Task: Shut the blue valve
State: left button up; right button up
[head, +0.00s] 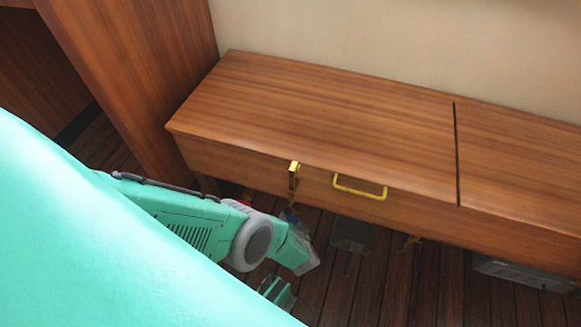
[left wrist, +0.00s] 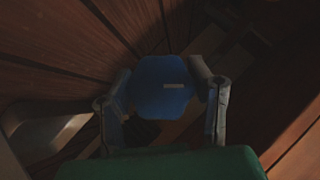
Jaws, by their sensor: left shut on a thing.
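The blue valve (left wrist: 160,88) fills the middle of the left wrist view as a dark blue, rounded, many-sided handle with a small pale mark on it. My left gripper (left wrist: 160,80) has one finger on each side of it and is shut on it. In the head view, my left arm reaches down in front of the wooden bench; the fingers and valve are not clear there. The pipe or base behind the valve is mostly hidden. My right gripper is not in view.
The long wooden bench (head: 320,105) stands against a pale wall, its front overhanging the floor. A yellow latch (head: 293,178) and a yellow handle (head: 360,190) stick out from its front. A grey box (head: 520,272) lies low at right. The plank floor (head: 375,285) is mostly clear.

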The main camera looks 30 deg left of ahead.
pick_arm(q)
jog(key=shift+d, duration=0.25)
jog(key=o, duration=1.2)
jog(key=shift+a, duration=0.1)
jog(key=v, duration=1.2)
